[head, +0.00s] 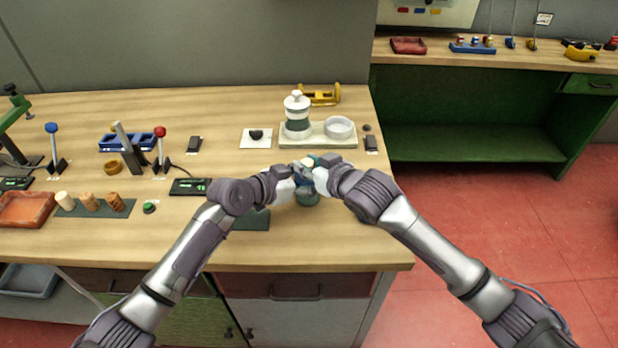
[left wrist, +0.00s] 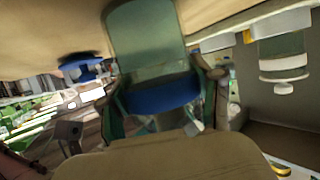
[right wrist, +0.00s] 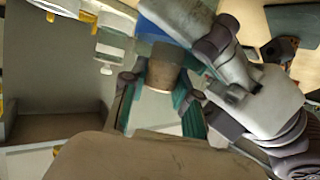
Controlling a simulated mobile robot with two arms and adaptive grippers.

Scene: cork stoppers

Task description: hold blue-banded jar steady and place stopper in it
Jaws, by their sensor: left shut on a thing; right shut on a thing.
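The blue-banded jar (head: 306,197) is a greenish glass jar on the table, partly hidden by my grippers in the head view. In the left wrist view its glass body and blue band (left wrist: 163,95) show between the fingers. My left gripper (head: 297,184) is shut on the jar. A brown cork stopper (right wrist: 163,70) shows in the right wrist view between the green-padded fingers of my right gripper (right wrist: 160,100), which is shut on it. The stopper is at the jar's mouth, close to the blue band. I cannot tell whether it is seated inside.
A white tray (head: 290,142) with a banded white-topped jar (head: 297,112) and a round dish (head: 340,127) stands just behind my grippers. A dark green mat (head: 250,221) lies in front.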

